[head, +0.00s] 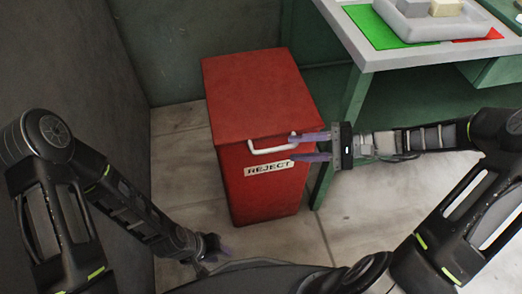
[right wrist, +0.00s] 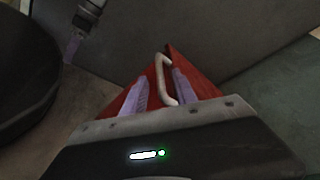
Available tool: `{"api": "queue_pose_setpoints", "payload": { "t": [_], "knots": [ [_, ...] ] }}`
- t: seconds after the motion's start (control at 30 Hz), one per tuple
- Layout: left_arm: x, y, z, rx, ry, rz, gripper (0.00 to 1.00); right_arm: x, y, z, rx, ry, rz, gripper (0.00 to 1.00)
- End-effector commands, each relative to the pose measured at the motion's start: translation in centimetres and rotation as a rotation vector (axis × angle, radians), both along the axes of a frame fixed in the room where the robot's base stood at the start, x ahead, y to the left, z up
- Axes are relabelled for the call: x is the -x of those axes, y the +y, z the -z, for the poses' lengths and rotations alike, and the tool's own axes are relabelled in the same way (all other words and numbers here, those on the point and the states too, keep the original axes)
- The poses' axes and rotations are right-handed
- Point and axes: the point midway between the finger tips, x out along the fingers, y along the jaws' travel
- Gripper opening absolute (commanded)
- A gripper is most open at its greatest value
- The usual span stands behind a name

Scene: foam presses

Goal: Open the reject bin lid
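The red reject bin (head: 262,195) stands on the floor with its lid (head: 255,90) down. A white handle (head: 271,149) is on the lid's front edge, above a REJECT label (head: 269,168). My right gripper (head: 292,148) comes in from the right with its purple fingers apart, one above and one below the handle's right end. In the right wrist view the handle (right wrist: 161,75) shows between the parted fingers (right wrist: 158,80); I cannot tell that either touches it. My left gripper (head: 222,247) hangs low in front of the bin, apart from it, its fingers partly hidden.
A table (head: 395,56) with a green mat (head: 380,28), a red mat (head: 480,36) and a grey tray (head: 420,31) holding foam blocks stands right of the bin. Its green leg (head: 350,105) is close to the bin. Walls stand behind and left.

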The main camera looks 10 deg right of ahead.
Motion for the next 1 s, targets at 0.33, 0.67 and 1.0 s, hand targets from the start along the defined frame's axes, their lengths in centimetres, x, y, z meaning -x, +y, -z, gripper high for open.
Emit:
{"api": "queue_pose_setpoints", "payload": {
  "t": [0.33, 0.67, 1.0],
  "knots": [
    [0.0, -0.1, 0.0, 0.001, 0.0, 0.002, 0.34, 0.0, 0.1, 0.1, 0.001, 0.001, 0.0, 0.34],
    [0.0, 0.0, 0.7, 0.0, 0.001, 0.001, 0.34, -0.7, 3.3, 0.9, -0.002, 0.002, -0.003, 0.34],
    [0.0, -0.1, 1.4, 0.0, 0.001, 0.0, 0.34, -1.8, 7.2, 1.8, 0.001, 0.002, -0.002, 0.34]
  ]
}}
